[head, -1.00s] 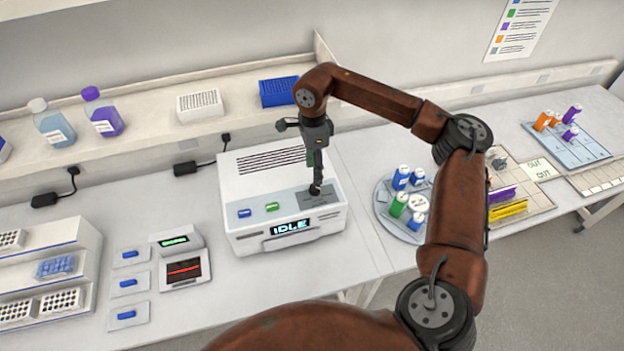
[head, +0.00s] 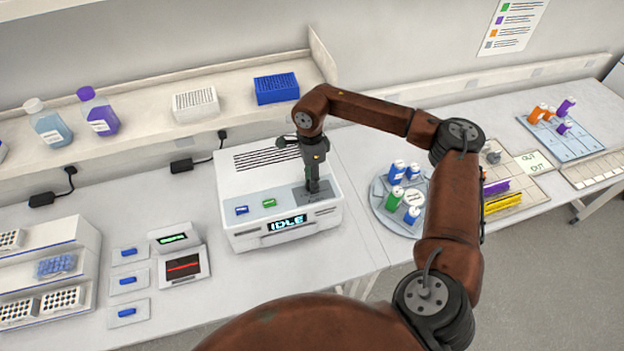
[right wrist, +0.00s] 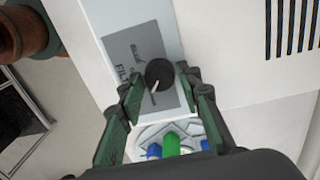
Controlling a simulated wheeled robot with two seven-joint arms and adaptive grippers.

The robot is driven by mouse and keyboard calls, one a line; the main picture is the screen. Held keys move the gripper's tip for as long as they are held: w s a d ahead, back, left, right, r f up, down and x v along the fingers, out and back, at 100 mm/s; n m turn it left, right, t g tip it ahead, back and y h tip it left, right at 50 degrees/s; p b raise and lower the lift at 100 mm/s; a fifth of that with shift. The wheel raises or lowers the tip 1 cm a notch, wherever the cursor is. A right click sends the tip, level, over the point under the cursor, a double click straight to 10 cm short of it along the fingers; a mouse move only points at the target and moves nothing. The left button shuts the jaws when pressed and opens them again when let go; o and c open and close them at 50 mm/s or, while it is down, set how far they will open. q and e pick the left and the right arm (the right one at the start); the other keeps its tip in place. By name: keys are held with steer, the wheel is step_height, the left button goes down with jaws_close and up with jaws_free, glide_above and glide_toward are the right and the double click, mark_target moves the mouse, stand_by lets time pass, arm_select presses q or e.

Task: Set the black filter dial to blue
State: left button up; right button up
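The black filter dial (right wrist: 160,75) is a round knob with a white pointer line. It sits on a grey panel (right wrist: 131,50) with partly readable "FILT" lettering. In the right wrist view the pointer slants toward the lower left of the picture. My right gripper (right wrist: 159,84) is open, its green-black fingers on either side of the dial with visible gaps. In the head view my right gripper (head: 312,190) points down over the grey panel at the right of the white instrument (head: 232,188) and hides the dial. My left gripper is not in view.
The instrument has blue and green buttons and a display (head: 286,224) reading "IDLE". A round carousel (head: 380,207) with capped vials stands close to its right. A small reader (head: 184,266) with a red-line screen is at its left. A shelf (head: 150,107) runs behind.

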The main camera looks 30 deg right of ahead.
steer(key=c, duration=0.7)
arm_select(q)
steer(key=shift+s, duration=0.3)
arm_select(e)
steer(key=shift+c, duration=0.2)
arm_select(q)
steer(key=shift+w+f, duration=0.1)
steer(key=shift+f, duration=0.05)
arm_select(e)
steer(key=shift+m, duration=0.3)
steer(key=m+b, duration=0.1)
steer(key=m, duration=0.1)
steer(key=shift+m, duration=0.4)
steer(key=m+b, duration=0.1)
steer(key=m, duration=0.4)
steer(key=shift+s, duration=0.1)
steer(key=m+b, duration=0.1)
steer(key=m, duration=0.4)
steer(key=shift+m+t, duration=0.3)
steer(key=shift+m, duration=0.1)
arm_select(q)
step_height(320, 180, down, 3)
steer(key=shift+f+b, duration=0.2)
steer(key=shift+b, duration=0.15)
arm_select(e)
steer(key=m, duration=0.5)
steer(key=shift+m, duration=0.3)
